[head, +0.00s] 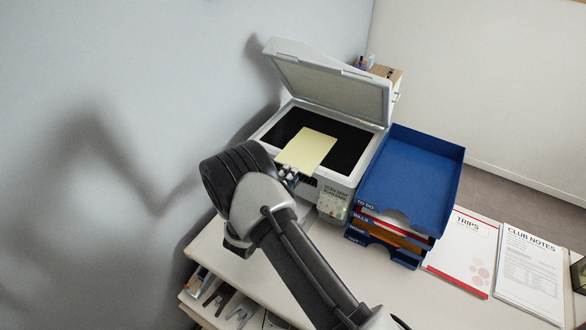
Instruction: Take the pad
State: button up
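A pale yellow pad (308,148) lies on the dark glass of the open scanner (349,143). Its near edge reaches the front rim of the scanner. My gripper (289,174) is at that front edge, close to the pad's near left corner. My arm's wrist hides much of the gripper. I cannot tell whether the fingers touch the pad or are open or shut.
The scanner lid (333,85) stands raised behind the glass. A blue tray stack (421,170) with labelled levels stands right of the scanner. Two printed papers, TRIPS (465,248) and CLUB NOTES (531,270), lie farther right. A cardboard box (386,72) is behind the lid.

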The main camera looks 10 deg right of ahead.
aim_at(292, 166)
jog(key=shift+w+d+f+b, duration=0.2)
jog(key=shift+w+d+b, duration=0.15)
jog(key=shift+w+d, duration=0.05)
jog(key=shift+w+d+r+b, duration=0.15)
jog(key=shift+w+d+b, duration=0.25)
jog(key=shift+w, duration=0.2)
jog(key=c, duration=0.4)
jog(key=shift+s, duration=0.1)
grip_shut()
notch_tip(292, 166, up, 3)
jog(key=shift+f+p, duration=0.2)
jog(key=shift+p, duration=0.6)
